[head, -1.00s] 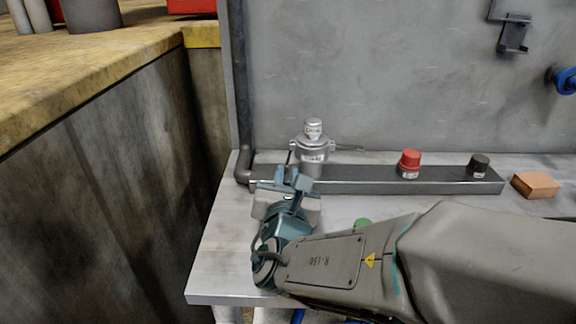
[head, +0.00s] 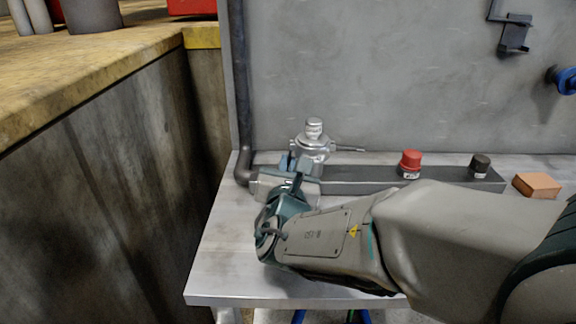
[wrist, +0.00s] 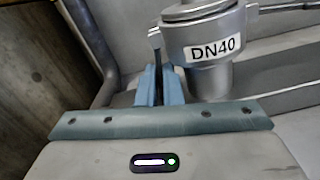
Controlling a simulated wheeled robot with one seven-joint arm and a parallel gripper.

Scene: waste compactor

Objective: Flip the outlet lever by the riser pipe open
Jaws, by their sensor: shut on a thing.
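The grey riser pipe (head: 239,90) runs up the wall's left edge and bends at the bench; it also shows in the wrist view (wrist: 88,40). To its right stands a silver valve body (head: 313,146), labelled DN40 in the wrist view (wrist: 211,50). A thin dark lever (wrist: 156,48) stands at the valve's left side, roughly upright. My gripper (head: 291,164) is at the valve's left. In the wrist view its blue fingers (wrist: 160,80) are shut on the lever. The lever's lower part is hidden between the fingers.
A dark rail (head: 365,181) runs right from the valve, bearing a red knob (head: 411,160) and a black knob (head: 480,163). An orange block (head: 537,185) lies at the right. A thin rod (head: 348,148) sticks out right of the valve. A tall wooden-topped counter (head: 90,75) stands at left.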

